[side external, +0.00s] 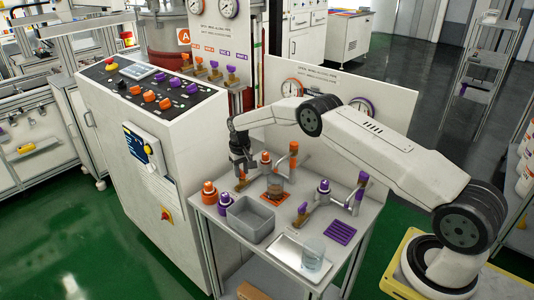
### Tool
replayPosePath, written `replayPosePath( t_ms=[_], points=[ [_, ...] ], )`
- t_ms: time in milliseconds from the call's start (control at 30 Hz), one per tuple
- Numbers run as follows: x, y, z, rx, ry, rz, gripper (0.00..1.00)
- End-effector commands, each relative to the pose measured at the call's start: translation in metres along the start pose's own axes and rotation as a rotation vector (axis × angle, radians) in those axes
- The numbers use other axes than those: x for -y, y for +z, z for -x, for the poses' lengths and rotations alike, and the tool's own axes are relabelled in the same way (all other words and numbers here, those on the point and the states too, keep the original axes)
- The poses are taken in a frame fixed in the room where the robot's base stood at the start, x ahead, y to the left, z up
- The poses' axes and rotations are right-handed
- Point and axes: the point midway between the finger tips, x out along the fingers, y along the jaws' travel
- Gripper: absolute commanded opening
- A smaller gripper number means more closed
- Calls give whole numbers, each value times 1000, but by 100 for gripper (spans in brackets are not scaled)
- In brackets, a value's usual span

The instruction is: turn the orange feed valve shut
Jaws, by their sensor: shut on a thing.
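My gripper (241,170) points down at the left back of the small grey table, beside the control cabinet. It is shut at the left end of the orange feed line, on the orange feed valve (242,183). The valve's handle is mostly hidden by the fingers, so its angle cannot be told. An orange-capped fitting (265,158) stands just right of the gripper, and an upright orange-topped pipe (293,150) stands further right. A matching purple valve (302,209) and purple-topped pipe (362,180) are at the front right, clear of the gripper.
A grey bin (250,218), orange-capped bottle (209,192) and purple-capped bottle (224,203) stand at the table's left. A beaker (275,185) sits on an orange mat. A clear beaker (313,255) stands on a tray (287,258). A gauge panel (390,100) rises behind.

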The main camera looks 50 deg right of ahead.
Motion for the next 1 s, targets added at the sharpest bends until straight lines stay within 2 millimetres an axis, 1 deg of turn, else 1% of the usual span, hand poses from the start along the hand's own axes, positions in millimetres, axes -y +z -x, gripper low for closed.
replayPosePath(
  t_ms=[200,400,600,933,967,1000],
  points=[
    [0,0,0,0,0,156,0],
    [0,0,0,0,0,243,0],
    [0,0,0,0,0,275,0],
    [0,0,0,-1,0,277,0],
    [0,0,0,-1,0,277,35],
    [0,0,0,-1,0,277,48]
  ],
)
